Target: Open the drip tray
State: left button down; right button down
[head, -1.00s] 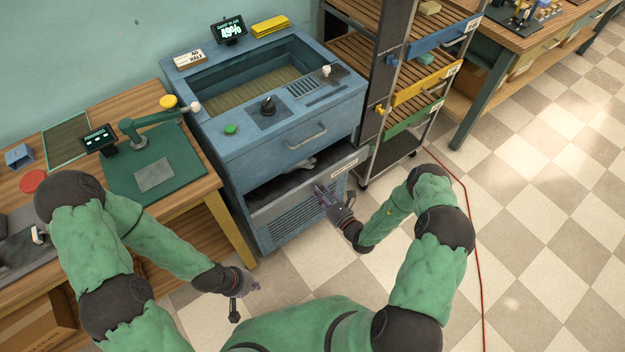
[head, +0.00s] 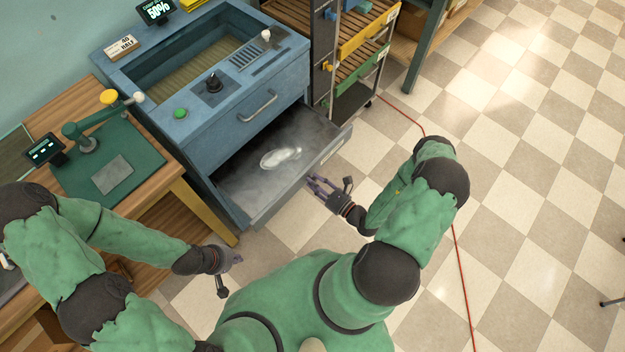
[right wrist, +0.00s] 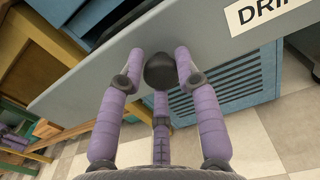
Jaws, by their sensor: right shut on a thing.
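The drip tray (head: 237,185) is a grey drawer below the blue machine, pulled well out, with a whitish blob (head: 281,157) on its floor. In the right wrist view its grey front panel (right wrist: 105,70) carries a label (right wrist: 262,14) partly reading "DRI". My right gripper (head: 313,184) is at the tray front. In the right wrist view my right gripper (right wrist: 160,65) has its purple fingers closed around the dark round knob (right wrist: 160,71). My left gripper (head: 236,258) hangs in free air left of my body, away from the tray; its finger opening is too small to judge.
The blue machine (head: 215,130) has a handled front panel above the tray. A wooden bench (head: 172,180) with a green mat stands at left. A slatted rack (head: 352,60) stands at right. A red cable (head: 459,260) lies on the checkered floor, which is otherwise open at right.

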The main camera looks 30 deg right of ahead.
jog(key=shift+w+d+r, duration=0.1)
jog(key=shift+d+r, duration=0.1)
jog(key=shift+d, duration=0.05)
jog(key=c, duration=0.9)
grip_release()
jog(key=shift+a, duration=0.1)
jog(key=shift+f, duration=0.1)
jog(key=v, duration=1.2)
